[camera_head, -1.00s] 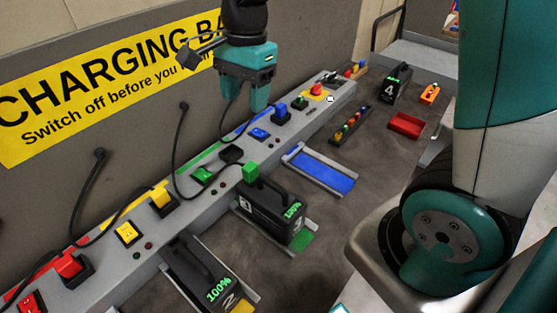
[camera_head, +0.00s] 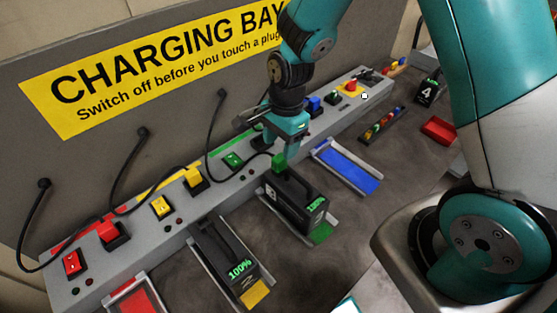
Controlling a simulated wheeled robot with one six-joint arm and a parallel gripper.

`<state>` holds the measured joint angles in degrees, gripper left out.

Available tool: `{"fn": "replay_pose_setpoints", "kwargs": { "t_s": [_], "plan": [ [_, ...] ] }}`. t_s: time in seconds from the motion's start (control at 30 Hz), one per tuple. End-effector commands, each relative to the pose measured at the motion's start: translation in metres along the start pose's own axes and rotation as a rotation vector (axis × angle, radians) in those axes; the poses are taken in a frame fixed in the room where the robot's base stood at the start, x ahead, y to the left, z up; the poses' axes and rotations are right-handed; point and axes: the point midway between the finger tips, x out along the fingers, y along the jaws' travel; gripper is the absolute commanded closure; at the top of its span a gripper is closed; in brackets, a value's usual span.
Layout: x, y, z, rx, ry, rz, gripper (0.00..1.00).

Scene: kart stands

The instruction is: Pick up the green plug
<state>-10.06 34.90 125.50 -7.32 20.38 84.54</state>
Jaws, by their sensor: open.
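The green plug (camera_head: 279,162) is a small green block on top of the black battery marked 3 (camera_head: 292,203), at its end near the console. The battery sits in a tray with a green pad, and its display reads 100%. My gripper (camera_head: 281,150) is open and points down just above and around the plug's position. One finger shows just behind and right of the plug, and the other is hard to make out. I cannot tell whether the fingers touch the plug. The gripper holds nothing visible.
Battery 2 (camera_head: 226,248) stands to the left. An empty blue tray (camera_head: 347,167) lies right. Black cables hang from the wall.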

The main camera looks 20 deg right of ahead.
Motion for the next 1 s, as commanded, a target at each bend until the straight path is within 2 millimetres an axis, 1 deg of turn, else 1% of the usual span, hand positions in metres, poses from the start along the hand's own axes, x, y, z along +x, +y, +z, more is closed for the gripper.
{"fn": "replay_pose_setpoints", "kwargs": {
  "t_s": [0.2,0.3,0.57,0.6,0.67,0.7,0.77,0.8,1.0],
  "plan": [
    [0.027,-0.001,-0.004,0.000,-0.001,0.005,0.43],
    [0.034,-0.001,-0.004,0.001,0.000,0.002,0.43],
    [0.037,-0.002,-0.004,0.001,0.000,0.000,0.43],
    [0.037,-0.002,-0.004,0.000,0.000,0.000,0.52],
    [0.037,-0.002,-0.004,0.000,0.000,0.000,0.66],
    [0.037,-0.002,-0.004,0.000,0.000,0.000,0.75],
    [0.037,-0.002,-0.004,0.000,0.000,0.000,0.89],
    [0.037,-0.002,-0.004,0.000,0.000,0.000,0.97],
    [0.037,-0.002,-0.004,0.000,0.000,0.000,0.97]
  ]
}}
